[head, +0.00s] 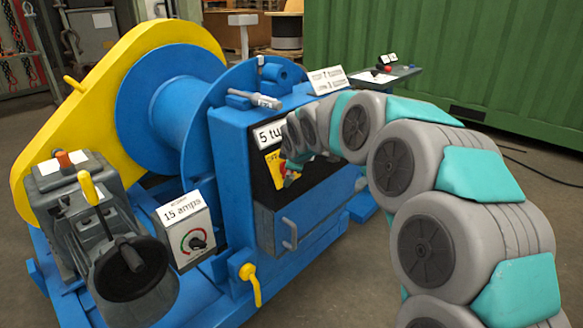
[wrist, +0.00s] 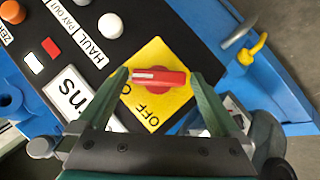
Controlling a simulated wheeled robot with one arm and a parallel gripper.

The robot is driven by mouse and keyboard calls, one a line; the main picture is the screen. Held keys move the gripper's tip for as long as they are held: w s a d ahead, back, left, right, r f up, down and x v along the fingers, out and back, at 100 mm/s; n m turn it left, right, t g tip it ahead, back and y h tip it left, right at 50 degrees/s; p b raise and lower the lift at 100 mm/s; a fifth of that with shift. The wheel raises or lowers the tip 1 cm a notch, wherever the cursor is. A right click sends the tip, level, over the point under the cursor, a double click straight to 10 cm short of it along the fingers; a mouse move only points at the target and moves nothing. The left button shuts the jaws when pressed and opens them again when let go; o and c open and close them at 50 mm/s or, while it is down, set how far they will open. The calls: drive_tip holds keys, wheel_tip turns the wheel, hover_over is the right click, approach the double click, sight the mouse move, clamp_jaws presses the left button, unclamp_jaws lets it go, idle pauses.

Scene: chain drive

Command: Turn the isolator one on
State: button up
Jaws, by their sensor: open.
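The isolator is a red rotary handle (wrist: 160,78) on a yellow square plate (wrist: 158,54), set in a black panel. My gripper (wrist: 160,82) is open, one finger beyond each end of the handle. I cannot tell how far above the plate the fingertips are. In the head view my gripper and arm partly cover the yellow plate (head: 274,171).
In the head view a 15 amps meter box (head: 186,230) stands lower left.

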drive_tip(key=shift+r, duration=0.1)
drive_tip(key=v, duration=0.7)
drive_tip(key=shift+s+r+b, duration=0.2)
drive_tip(key=shift+s+b, duration=0.05)
drive_tip(key=shift+b, duration=0.2)
drive_tip(key=s+d+f+m+g+h, duration=0.15)
drive_tip(key=s+d+f+m, duration=0.25)
drive_tip(key=s+d, duration=0.45)
drive_tip(key=s+d+f+m+g+h, duration=0.1)
drive_tip(key=s+d+f+m+g, duration=0.3)
drive_tip(key=s, duration=0.8)
drive_tip(key=s+d+f+m+g, duration=0.1)
drive_tip(key=s+d+f+m, duration=0.1)
drive_tip(key=s, duration=0.6)
drive_tip(key=s+d+f+m+g, duration=0.2)
drive_tip(key=s+m, duration=0.1)
drive_tip(key=s, duration=0.6)
drive_tip(key=s+d+f+m+g, duration=0.1)
drive_tip(key=s+d+f+m, duration=0.2)
drive_tip(key=s, duration=0.5)
drive_tip(key=shift+s, duration=0.25)
